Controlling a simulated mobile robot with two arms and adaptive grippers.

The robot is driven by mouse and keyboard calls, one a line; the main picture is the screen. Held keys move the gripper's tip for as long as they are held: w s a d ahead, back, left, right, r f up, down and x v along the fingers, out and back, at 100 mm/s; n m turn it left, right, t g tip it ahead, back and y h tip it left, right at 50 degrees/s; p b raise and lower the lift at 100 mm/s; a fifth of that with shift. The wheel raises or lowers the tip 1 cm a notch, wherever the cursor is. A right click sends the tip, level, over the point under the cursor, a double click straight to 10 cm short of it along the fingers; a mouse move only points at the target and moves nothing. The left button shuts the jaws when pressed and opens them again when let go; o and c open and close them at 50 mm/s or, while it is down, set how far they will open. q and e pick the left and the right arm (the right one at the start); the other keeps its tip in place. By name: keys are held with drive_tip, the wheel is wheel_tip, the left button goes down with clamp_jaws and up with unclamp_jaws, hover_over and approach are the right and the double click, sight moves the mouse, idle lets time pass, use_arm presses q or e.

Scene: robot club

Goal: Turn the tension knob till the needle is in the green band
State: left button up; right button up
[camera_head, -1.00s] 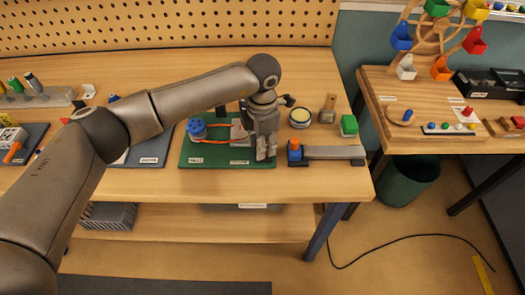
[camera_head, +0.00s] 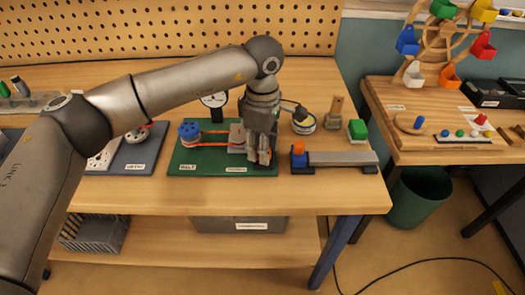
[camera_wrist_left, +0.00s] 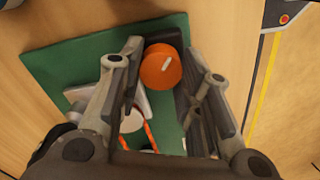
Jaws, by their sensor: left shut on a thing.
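The orange tension knob (camera_wrist_left: 161,67) has a white mark on its top and sits between my left fingers in the wrist view. My left gripper (camera_head: 259,157) points down over the right part of the green board (camera_head: 205,158) and is shut on the knob, which the fingers hide in the head view. A blue pulley (camera_head: 188,130) and an orange belt (camera_head: 212,144) are on the board's left side. A round white dial (camera_head: 214,99) stands behind, partly covered by my arm; its needle and green band cannot be made out. My right gripper is not in view.
Right of the board lie a grey bar with an orange and blue block (camera_head: 298,152), a round yellow-topped tin (camera_head: 304,123) and a green block (camera_head: 357,130). A grey-blue board (camera_head: 139,155) lies left. The table's front strip is clear.

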use_arm(q)
drive_tip(key=shift+w+r+m, duration=0.1)
drive_tip(key=shift+m, duration=0.3)
drive_tip(key=o, duration=1)
wheel_tip(320, 180, up, 12)
idle(0.5)
